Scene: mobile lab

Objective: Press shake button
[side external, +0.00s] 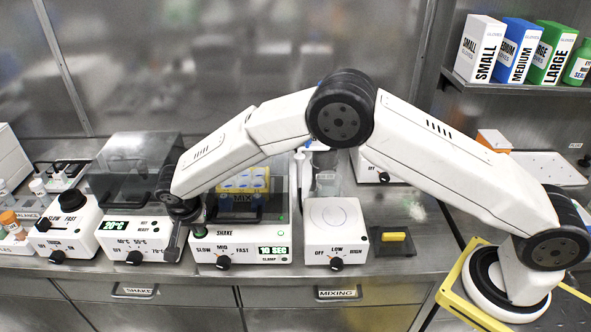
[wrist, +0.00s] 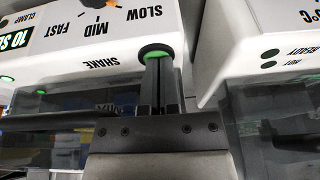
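The shaker (side external: 240,240) is a white box with a dark-lidded chamber, a SLOW/MID/FAST knob (side external: 223,263) and a green "10 SEC" display (side external: 273,250). In the wrist view its panel (wrist: 60,50) is upside down. The shake button (wrist: 157,48), black-rimmed with green, sits beside the SHAKE label. My gripper (wrist: 160,65) has its fingers together and empty, with tips at the button, partly covering it. I cannot tell whether they touch or press it.
A white heater box (side external: 140,240) with a dark lid stands close on the left, with a narrow gap between. A white stirrer plate (side external: 335,230) stands on the right. A yellow-handled item (side external: 393,237) lies farther right. The counter's front edge is clear.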

